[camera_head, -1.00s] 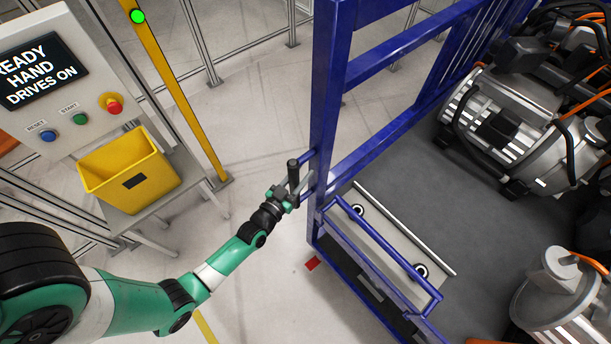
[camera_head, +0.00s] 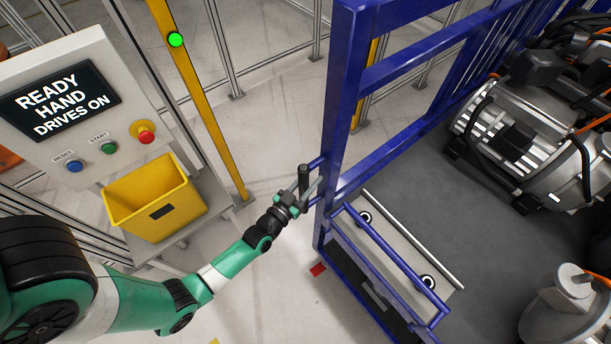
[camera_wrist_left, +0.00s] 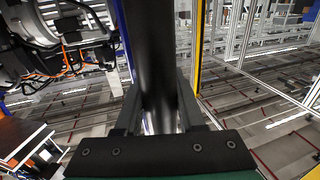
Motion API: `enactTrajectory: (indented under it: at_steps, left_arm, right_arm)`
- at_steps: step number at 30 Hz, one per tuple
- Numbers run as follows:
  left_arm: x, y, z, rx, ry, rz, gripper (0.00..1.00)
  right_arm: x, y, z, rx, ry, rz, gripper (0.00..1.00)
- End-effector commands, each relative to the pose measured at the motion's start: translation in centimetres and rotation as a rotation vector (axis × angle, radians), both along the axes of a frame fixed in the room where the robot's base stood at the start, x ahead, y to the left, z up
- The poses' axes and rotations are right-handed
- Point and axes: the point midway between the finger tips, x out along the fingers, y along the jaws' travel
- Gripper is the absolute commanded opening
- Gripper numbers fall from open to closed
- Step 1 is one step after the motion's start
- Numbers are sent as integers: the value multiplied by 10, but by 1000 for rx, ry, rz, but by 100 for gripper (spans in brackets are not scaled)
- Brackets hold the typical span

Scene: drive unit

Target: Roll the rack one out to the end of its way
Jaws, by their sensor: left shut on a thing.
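The blue rack (camera_head: 342,110) stands in the middle of the head view, with a grey deck (camera_head: 480,225) that carries silver drive units (camera_head: 545,150). A dark upright handle (camera_head: 304,182) is fixed to the rack's left post. My left gripper (camera_head: 296,200) is at this handle and shut on it. In the left wrist view the dark handle bar (camera_wrist_left: 152,70) stands between the two fingers of my left gripper (camera_wrist_left: 158,112). My right gripper is not in view.
A control panel (camera_head: 60,100) with a lit screen and buttons stands at the left, above a yellow bin (camera_head: 155,200). A yellow post (camera_head: 205,110) with a green light stands beside it. Fencing runs along the back. A red floor mark (camera_head: 318,270) lies by the rack.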

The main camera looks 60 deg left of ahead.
Motion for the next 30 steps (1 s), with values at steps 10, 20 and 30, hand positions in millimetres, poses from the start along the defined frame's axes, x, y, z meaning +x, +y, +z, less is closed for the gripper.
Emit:
enactTrajectory:
  at_steps: [10, 20, 30]
  left_arm:
    - [-3, 5, -8, -13, 14, 13, 0]
    - [-2, 5, -6, -12, 10, 12, 69]
    - [-24, -7, -6, -12, 11, 10, 69]
  right_arm:
    - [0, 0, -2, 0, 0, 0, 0]
    - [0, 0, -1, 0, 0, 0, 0]
    - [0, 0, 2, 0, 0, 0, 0]
